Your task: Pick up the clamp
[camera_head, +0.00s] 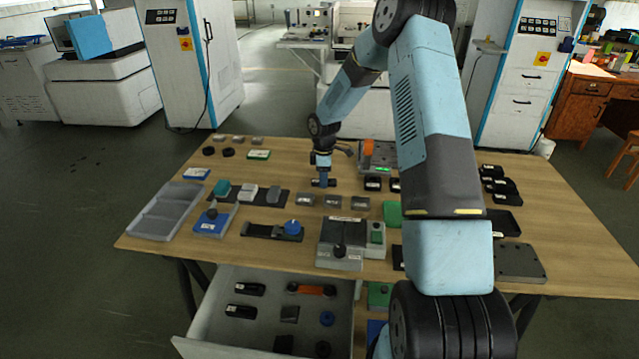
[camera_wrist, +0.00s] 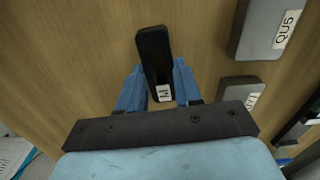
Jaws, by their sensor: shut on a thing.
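My gripper (camera_wrist: 160,85) has its two blue fingers shut on a small black labelled block (camera_wrist: 153,52). The block is long, with rounded corners and a white label at its near end. I cannot tell from its shape whether it is the clamp, or whether it touches the wooden table (camera_wrist: 90,35). In the head view my gripper (camera_head: 322,172) points down over the far middle of the table, with the dark block (camera_head: 329,183) at its fingertips. A black bar with a blue knob (camera_head: 272,231) lies nearer, on the table's left half.
Grey blocks (camera_head: 333,201) lie just in front of the gripper, and a grey fixture with an orange part (camera_head: 378,156) stands to its right. A grey tray (camera_head: 166,210) is at the left. An open drawer (camera_head: 262,277) with several parts juts out in front.

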